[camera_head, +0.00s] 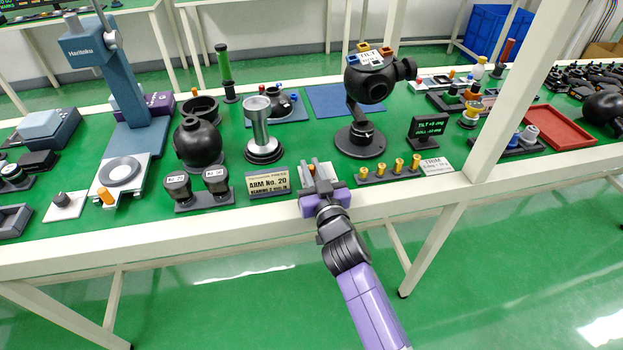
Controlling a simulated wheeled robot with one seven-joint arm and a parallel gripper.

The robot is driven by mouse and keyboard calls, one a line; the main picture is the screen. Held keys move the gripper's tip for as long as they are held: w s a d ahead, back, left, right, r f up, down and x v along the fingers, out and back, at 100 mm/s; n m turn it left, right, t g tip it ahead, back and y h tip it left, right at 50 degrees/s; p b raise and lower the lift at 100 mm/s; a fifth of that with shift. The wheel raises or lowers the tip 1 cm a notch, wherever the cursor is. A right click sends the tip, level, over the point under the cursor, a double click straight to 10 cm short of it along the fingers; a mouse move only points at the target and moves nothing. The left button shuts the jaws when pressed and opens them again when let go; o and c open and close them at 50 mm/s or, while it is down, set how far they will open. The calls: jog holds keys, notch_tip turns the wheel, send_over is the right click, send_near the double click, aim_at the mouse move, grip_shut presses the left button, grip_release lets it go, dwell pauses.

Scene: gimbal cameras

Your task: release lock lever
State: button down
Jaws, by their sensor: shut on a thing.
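My gripper (318,184) reaches over the front edge of the green bench, at the middle of the view. Its jaws are shut on a small part with an orange tip (312,168), at a small pale plate (326,168); this looks like the lock lever. The jaws and purple gripper body hide most of the part, so its angle cannot be told. Right behind stands a black gimbal head (370,80) on a round-based stand, with a TILT label and coloured blocks on top. A small dark display (429,130) right of it shows green TILT text.
A sign reading ARM No. 20 (268,184) stands close left of my gripper. A rack of several brass pegs (390,172) stands close right. A silver post (260,125) on a black base is behind left. A white upright (520,90) rises at the right.

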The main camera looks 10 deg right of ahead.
jog(key=shift+d+b, duration=0.1)
jog(key=shift+b, duration=0.2)
jog(key=c, duration=1.4)
grip_release()
jog(key=shift+s, duration=0.1)
jog(key=shift+o, duration=0.2)
jog(key=shift+s+d, duration=0.15)
jog(key=shift+s, duration=1.8)
jog(key=shift+s+d, duration=0.15)
jog(key=shift+s, duration=1.8)
